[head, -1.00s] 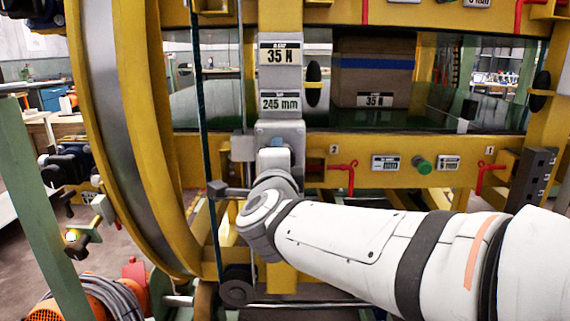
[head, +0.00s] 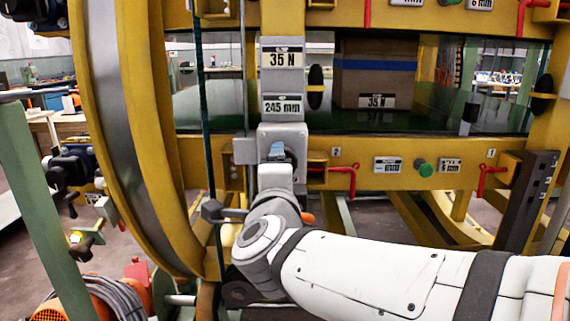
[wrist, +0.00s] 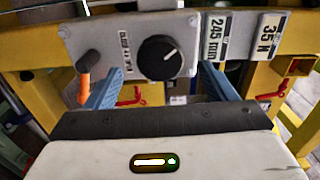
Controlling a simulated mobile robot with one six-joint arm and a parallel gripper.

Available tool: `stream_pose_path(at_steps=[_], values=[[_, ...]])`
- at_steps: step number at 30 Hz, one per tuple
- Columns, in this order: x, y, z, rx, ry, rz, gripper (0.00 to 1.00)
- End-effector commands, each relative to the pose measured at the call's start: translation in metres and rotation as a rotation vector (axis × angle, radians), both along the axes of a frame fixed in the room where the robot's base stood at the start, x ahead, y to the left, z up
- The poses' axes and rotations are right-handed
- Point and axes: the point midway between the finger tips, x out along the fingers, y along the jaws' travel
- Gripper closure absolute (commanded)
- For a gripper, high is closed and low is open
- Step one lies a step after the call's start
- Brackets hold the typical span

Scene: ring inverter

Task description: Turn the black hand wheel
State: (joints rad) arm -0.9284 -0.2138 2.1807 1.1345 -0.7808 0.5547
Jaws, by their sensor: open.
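In the wrist view, a round black knob with a white pointer mark, seemingly the black hand wheel (wrist: 160,58), sits on a grey panel (wrist: 200,20). My gripper (wrist: 160,72) is open, its two blue fingers apart, one below left and one below right of the wheel. Nothing is held between them, and I cannot tell if either finger touches the wheel. In the head view my gripper (head: 277,152) is in front of the grey box (head: 295,135) under the 245 mm label. The wheel cannot be made out there.
An orange handle (wrist: 84,90) juts from the panel left of my left finger in the wrist view. A large yellow ring (head: 105,130) stands left.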

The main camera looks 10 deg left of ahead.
Motion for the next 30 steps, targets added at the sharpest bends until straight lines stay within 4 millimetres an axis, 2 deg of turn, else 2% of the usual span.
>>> stream_pose_path(at_steps=[3,7,17,20,26,30], values=[[-0.019,-0.004,0.002,0.001,0.000,0.003,0.22],[-0.029,-0.007,0.001,0.002,0.001,0.001,0.22],[-0.031,-0.008,-0.001,0.000,0.001,-0.001,0.22],[-0.029,-0.009,0.006,-0.018,-0.001,0.010,0.22],[-0.011,-0.024,0.041,-0.224,0.000,0.128,0.22],[-0.003,-0.048,0.054,-0.480,0.042,0.257,0.22]])
